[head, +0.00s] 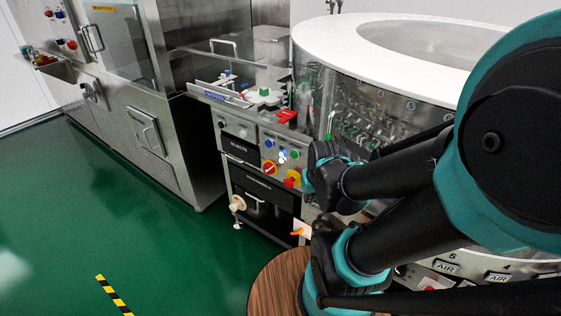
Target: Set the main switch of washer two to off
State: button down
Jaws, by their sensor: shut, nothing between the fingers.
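A control panel (247,131) stands left of the round washer. No label shows clearly which unit is washer two. My arm reaches in from the right, and its dark end, my gripper (320,158), is by the panel's right edge, right of the rotary switch and apparently apart from it. It looks shut and empty; its fingertips are hard to make out.
The round washer (334,85) with a white top rim fills the back right. A steel cabinet (135,110) stands left. A round wooden top (272,285) is below my arm. Green floor (150,220) is open at front left, with a yellow-black strip (114,296).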

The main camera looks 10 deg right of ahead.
aim_at(268, 168)
jog(key=k+l+u, duration=0.2)
jog(key=k+u, duration=0.65)
jog(key=i+l, duration=0.05)
